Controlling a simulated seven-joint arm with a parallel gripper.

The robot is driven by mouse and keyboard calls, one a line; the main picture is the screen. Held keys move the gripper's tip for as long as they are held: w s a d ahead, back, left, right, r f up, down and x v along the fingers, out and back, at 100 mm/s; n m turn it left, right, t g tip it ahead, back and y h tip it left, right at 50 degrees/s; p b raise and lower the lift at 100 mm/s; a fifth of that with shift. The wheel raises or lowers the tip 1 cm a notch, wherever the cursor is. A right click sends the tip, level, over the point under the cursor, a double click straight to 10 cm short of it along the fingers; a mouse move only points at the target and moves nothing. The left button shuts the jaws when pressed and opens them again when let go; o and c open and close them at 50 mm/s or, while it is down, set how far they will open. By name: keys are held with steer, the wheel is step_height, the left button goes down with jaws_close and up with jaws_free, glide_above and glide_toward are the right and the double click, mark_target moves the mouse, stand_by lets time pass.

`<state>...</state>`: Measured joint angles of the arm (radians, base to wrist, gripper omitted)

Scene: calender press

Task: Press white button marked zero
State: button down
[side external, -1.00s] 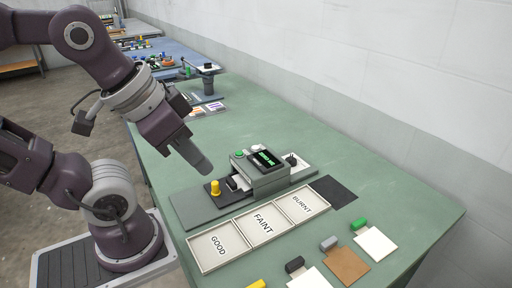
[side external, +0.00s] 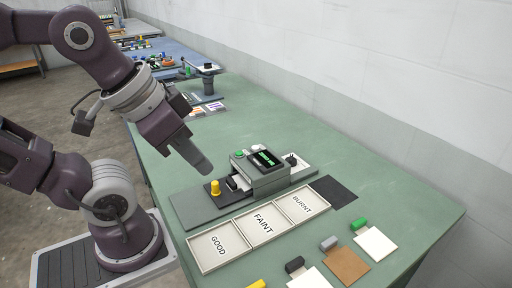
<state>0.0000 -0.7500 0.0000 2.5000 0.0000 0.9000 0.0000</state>
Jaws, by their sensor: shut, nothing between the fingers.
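The grey press unit (side external: 262,180) stands on a flat grey base on the green table. A small white button (side external: 256,148) sits on its top at the back, beside a green button (side external: 239,154) and a black display (side external: 266,159) with green text. Any marking on the white button is too small to read. My gripper (side external: 207,170) is shut and empty. It points down in the air to the left of the press, apart from the buttons.
A yellow knob (side external: 215,187) stands on the base left of the press. Trays labelled GOOD, FAINT and BURNT (side external: 304,205) lie in front. Several tagged cards, including a brown one (side external: 346,266), lie at the front right.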

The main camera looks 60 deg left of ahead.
steer(key=w+a+r+t+y, duration=0.3)
steer(key=w+a+y, duration=0.2)
steer(key=w+a, duration=0.8)
steer(key=m+h, duration=0.4)
steer(key=m, duration=0.4)
glide_above(253, 148)
step_height(253, 148, down, 10)
steer(key=shift+t, duration=0.3)
steer(key=shift+f, duration=0.1)
step_height(253, 148, down, 9)
steer(key=shift+r, duration=0.1)
